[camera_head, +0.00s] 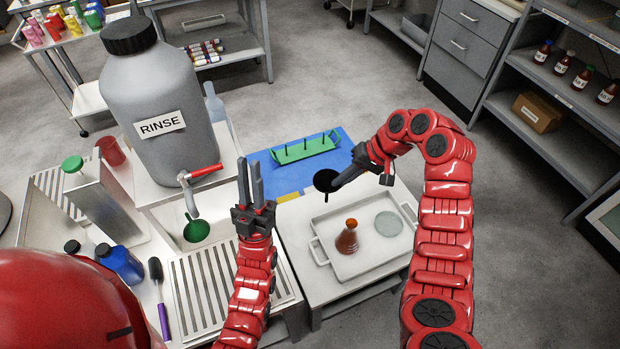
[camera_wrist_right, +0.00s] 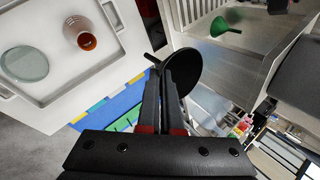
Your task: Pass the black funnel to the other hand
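The black funnel (camera_head: 325,180) is in my right gripper (camera_head: 352,176), above the blue mat. In the right wrist view the funnel's dark round cone (camera_wrist_right: 192,72) is at the fingertips of my right gripper (camera_wrist_right: 166,78), which are shut on it; its short stem pokes out to the left. My left gripper (camera_head: 250,178) is empty and open, its two fingers pointing up with a gap between them. It is left of the funnel and apart from it.
A white tray (camera_head: 345,268) holds a brown flask (camera_head: 347,240) and a glass dish (camera_head: 388,224). A green rack (camera_head: 305,150) stands on the blue mat (camera_head: 290,178). The large grey RINSE container (camera_head: 160,90) with its red-handled tap, and a green funnel (camera_head: 196,231), are left of my left gripper.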

